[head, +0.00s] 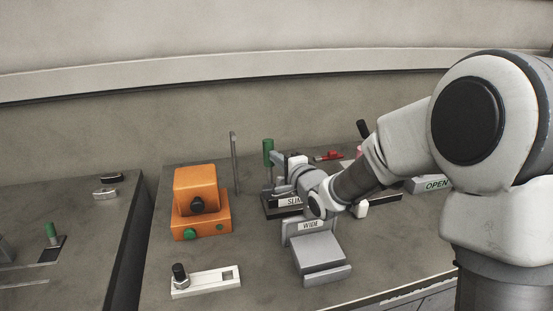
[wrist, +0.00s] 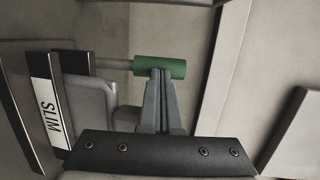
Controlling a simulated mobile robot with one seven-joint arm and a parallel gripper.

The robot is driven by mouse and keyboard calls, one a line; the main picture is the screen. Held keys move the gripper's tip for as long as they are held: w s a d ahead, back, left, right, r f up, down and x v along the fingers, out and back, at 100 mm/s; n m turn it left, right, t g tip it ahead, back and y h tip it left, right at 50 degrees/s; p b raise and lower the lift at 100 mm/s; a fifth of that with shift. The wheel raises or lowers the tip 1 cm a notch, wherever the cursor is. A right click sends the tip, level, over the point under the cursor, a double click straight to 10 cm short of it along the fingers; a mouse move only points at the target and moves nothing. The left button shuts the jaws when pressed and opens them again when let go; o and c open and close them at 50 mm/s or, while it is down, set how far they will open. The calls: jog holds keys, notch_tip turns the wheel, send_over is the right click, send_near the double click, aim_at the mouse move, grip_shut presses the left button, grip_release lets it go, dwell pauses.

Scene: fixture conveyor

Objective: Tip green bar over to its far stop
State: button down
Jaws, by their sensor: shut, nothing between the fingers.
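The green bar (head: 268,152) is a green grip on a thin grey rod. It stands roughly upright at the fixture labelled SLIM (head: 290,203) in the head view. In the wrist view the green grip (wrist: 172,67) lies across the picture, its rod running left toward the SLIM label (wrist: 47,100). My gripper (wrist: 159,73) is shut with nothing between its fingers. Its fingertips overlap the green grip in the wrist view; I cannot tell whether they touch it. In the head view my arm hides part of the SLIM fixture.
An orange box (head: 196,181) with a dark knob stands left of the SLIM fixture, near a thin grey post (head: 235,160). A grey fixture labelled WIDE (head: 320,252) is in front. A white slotted plate (head: 206,283) lies front left. An OPEN sign (head: 436,184) is at right.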

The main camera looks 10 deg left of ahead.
aim_at(273, 149)
jog(key=w+p, duration=0.1)
jog(key=p, duration=0.1)
jog(key=w+a+g+h+p, duration=0.1)
jog(key=p, duration=0.2)
jog(key=w+g+p, duration=0.1)
jog(key=p, duration=0.2)
jog(key=shift+w+a+r, duration=0.1)
jog(key=shift+a+r, duration=0.1)
jog(key=shift+r, duration=0.1)
jog(key=shift+w+a+f, duration=0.25)
jog(key=shift+w, duration=0.2)
